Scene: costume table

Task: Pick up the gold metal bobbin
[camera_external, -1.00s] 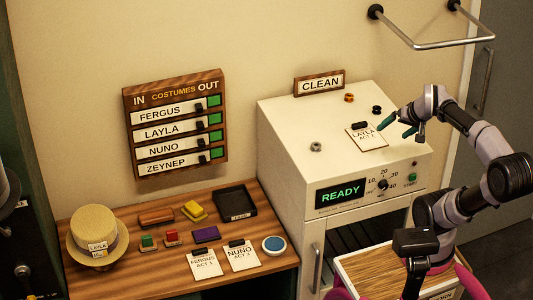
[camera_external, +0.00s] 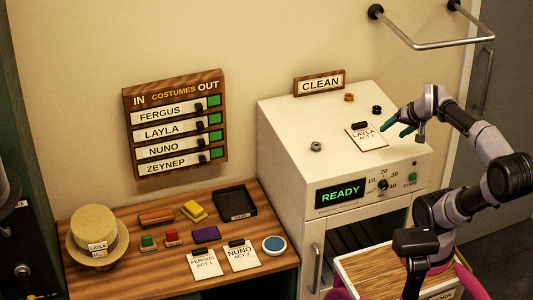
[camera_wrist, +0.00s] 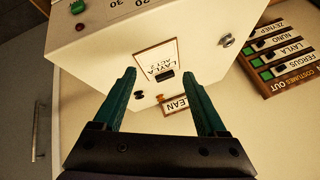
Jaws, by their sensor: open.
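The gold metal bobbin (camera_external: 349,97) stands on the white machine's top, near its back edge below the CLEAN sign. In the wrist view the gold bobbin (camera_wrist: 160,98) shows between my fingers in the picture, beyond the tag. A black bobbin (camera_external: 376,109) stands to its right, and a silver one (camera_external: 316,146) stands nearer the front left. My gripper (camera_external: 393,129) has green fingers and is above the machine's right side, to the front right of the gold bobbin. In the wrist view my gripper (camera_wrist: 160,73) is open and empty.
A LAYLA tag (camera_external: 366,136) with a black clip lies on the machine top, left of my fingers. The CLEAN sign (camera_external: 319,83) stands at the back edge. A metal rail (camera_external: 438,44) juts from the wall above. The wooden table (camera_external: 130,254) at left holds several items.

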